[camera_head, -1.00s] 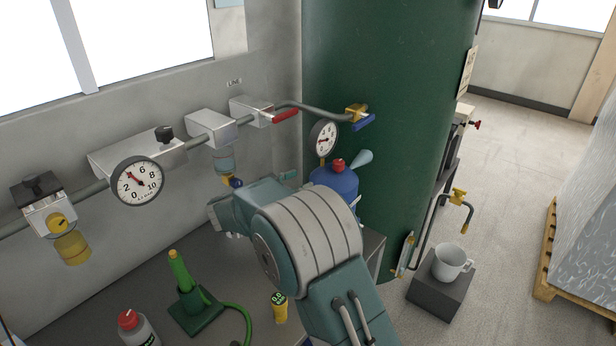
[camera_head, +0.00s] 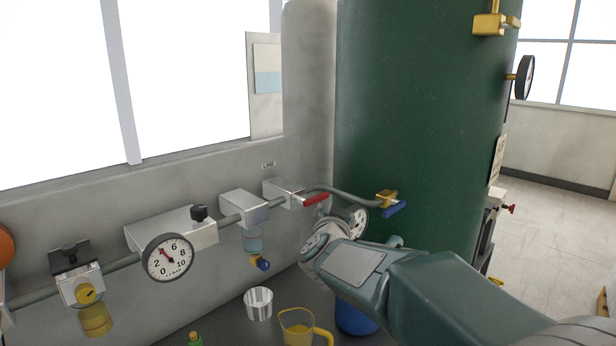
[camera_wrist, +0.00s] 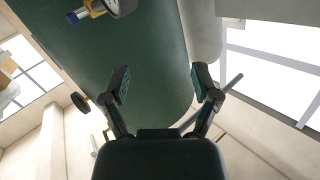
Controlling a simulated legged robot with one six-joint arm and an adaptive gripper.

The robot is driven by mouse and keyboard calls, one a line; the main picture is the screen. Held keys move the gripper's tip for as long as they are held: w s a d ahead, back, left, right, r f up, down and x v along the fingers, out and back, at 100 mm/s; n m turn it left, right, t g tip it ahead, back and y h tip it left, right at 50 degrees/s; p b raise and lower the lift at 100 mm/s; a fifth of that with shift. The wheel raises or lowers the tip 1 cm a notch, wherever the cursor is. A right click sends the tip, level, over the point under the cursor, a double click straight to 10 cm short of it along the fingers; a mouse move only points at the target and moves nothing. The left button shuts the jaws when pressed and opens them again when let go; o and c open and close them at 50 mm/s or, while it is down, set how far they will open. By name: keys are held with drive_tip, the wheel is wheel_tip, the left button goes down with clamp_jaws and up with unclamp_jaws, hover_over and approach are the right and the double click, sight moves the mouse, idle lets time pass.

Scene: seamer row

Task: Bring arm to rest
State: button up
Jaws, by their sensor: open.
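My gripper shows in the wrist view (camera_wrist: 162,90) with its two fingers spread wide apart and nothing between them. Behind the fingers in that view is the large dark green tank (camera_wrist: 140,60). In the head view my arm reaches in from the lower right, in front of the green tank (camera_head: 420,120), and its wrist end is near the wall pipe. The fingers cannot be made out there.
Open floor (camera_head: 560,215) lies at the right.

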drive_tip(key=s+d+f+n+g+y, duration=0.1)
drive_tip(key=s+d+f+g, duration=0.2)
drive_tip(key=s, duration=0.9)
drive_tip(key=s+d+f+n+g, duration=0.2)
drive_tip(key=s+d+f+g, duration=0.1)
drive_tip(key=s, duration=0.9)
drive_tip(key=s+d+f+n+g+y, duration=0.1)
drive_tip(key=s+d+f+g, duration=0.2)
drive_tip(key=s, duration=0.9)
wheel_tip(320, 180, down, 2)
drive_tip(key=shift+d+f+n+g+y, duration=0.15)
drive_tip(key=shift+d+n+g+y, duration=0.15)
drive_tip(key=shift+g, duration=0.8)
